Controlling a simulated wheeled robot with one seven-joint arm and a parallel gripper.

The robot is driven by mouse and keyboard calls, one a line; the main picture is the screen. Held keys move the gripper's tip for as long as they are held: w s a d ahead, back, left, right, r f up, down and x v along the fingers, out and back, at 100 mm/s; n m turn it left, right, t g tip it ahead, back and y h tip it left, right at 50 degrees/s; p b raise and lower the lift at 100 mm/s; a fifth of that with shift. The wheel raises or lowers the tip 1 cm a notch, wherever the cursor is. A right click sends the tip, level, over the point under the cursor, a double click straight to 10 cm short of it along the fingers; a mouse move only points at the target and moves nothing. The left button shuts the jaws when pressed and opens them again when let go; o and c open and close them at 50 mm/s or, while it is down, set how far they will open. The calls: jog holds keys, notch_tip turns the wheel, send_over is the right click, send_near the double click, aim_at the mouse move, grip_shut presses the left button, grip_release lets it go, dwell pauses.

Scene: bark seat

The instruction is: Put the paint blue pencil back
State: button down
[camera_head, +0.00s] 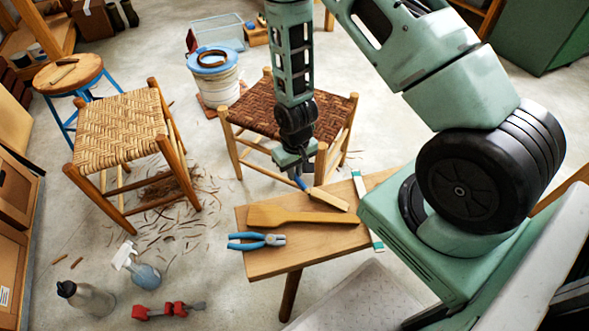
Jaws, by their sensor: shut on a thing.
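My gripper (297,172) hangs over the far edge of the small wooden bench (262,264). It is shut on the blue pencil (301,184), of which only a short blue length shows below the fingers. The pencil is tilted, and its lower end is close to the left end of a small light wooden block (330,200) on the bench. I cannot tell whether the pencil touches the block. The rest of the pencil is hidden by the gripper.
On the bench lie a flat wooden paddle (290,216), blue-handled pliers (256,240) and a white-and-green strip (359,185). A dark woven stool (262,107) stands behind my gripper. A pale woven stool (120,125) stands left. The bench's front left is bare.

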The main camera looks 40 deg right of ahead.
aim_at(294, 194)
jog(key=shift+f+b, duration=3)
jog(key=shift+f, duration=0.75)
jog(key=shift+f, duration=0.2)
jog(key=c, duration=1.3)
grip_release()
jog(key=shift+c, duration=0.2)
jog(key=shift+r, duration=0.1)
notch_tip(294, 194, up, 17)
jog(key=p, duration=0.4)
jog(key=shift+s, duration=0.15)
jog(key=shift+r, duration=0.1)
